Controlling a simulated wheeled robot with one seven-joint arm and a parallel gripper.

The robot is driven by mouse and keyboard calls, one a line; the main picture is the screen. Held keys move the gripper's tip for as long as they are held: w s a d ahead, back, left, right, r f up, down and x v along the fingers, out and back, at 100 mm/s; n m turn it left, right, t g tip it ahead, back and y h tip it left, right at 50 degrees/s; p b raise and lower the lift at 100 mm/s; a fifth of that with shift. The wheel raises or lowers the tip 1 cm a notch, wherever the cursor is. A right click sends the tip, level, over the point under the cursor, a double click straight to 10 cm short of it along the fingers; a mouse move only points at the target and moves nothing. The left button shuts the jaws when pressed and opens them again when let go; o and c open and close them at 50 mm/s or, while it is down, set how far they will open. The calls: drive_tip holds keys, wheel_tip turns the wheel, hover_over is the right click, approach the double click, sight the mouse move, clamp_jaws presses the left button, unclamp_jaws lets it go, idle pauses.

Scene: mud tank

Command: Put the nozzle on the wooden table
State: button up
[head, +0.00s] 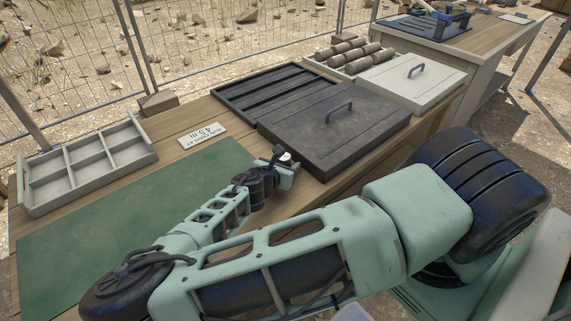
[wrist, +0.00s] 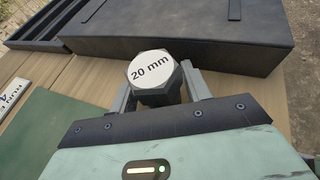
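The nozzle is a dark grey hexagonal piece with a white top marked "20 mm" (wrist: 152,69). It sits between the two fingers of my gripper (wrist: 160,92), which look shut on it from both sides. In the head view the nozzle's pale top (head: 285,157) shows small at the tip of my gripper (head: 284,166), beside the near left corner of the black lidded case. The wooden table (head: 180,156) lies below, with bare wood around the gripper. I cannot tell whether the nozzle touches the table; its lower end is hidden.
A black case lid with handle (head: 335,125) and an open slotted black tray (head: 270,92) stand behind. A white-lidded case (head: 413,80) with rolls stands farther back.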

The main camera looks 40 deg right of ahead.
drive_tip(key=shift+r, duration=0.15)
drive_tip(key=b+v, duration=0.1)
drive_tip(key=v, duration=1)
drive_tip(key=shift+s+a+r, duration=0.2)
drive_tip(key=shift+r, duration=0.05)
drive_tip(key=s+f+m+g, duration=0.1)
drive_tip(key=s, duration=0.1)
drive_tip(key=s+f+m+g+y, duration=0.1)
drive_tip(key=s, duration=0.1)
drive_tip(key=s+f+m+g+y, duration=0.1)
drive_tip(key=s+g, duration=0.1)
drive_tip(key=shift+s+a+f+m, duration=0.15)
drive_tip(key=shift+s+a+m, duration=0.2)
drive_tip(key=shift+s+m, duration=0.05)
drive_tip(key=s+a+r+m+g+y, duration=0.5)
drive_tip(key=s+a+m+y, duration=0.15)
drive_tip(key=s+a, duration=0.3)
drive_tip(key=s+a+r+m+t+y, duration=0.1)
drive_tip(key=a+r+m+y, duration=0.1)
drive_tip(key=r, duration=0.7)
drive_tip(key=s+a+r+m+t+y, duration=0.2)
drive_tip(key=r+m, duration=0.1)
drive_tip(key=r, duration=0.6)
drive_tip(key=shift+s+a, duration=0.3)
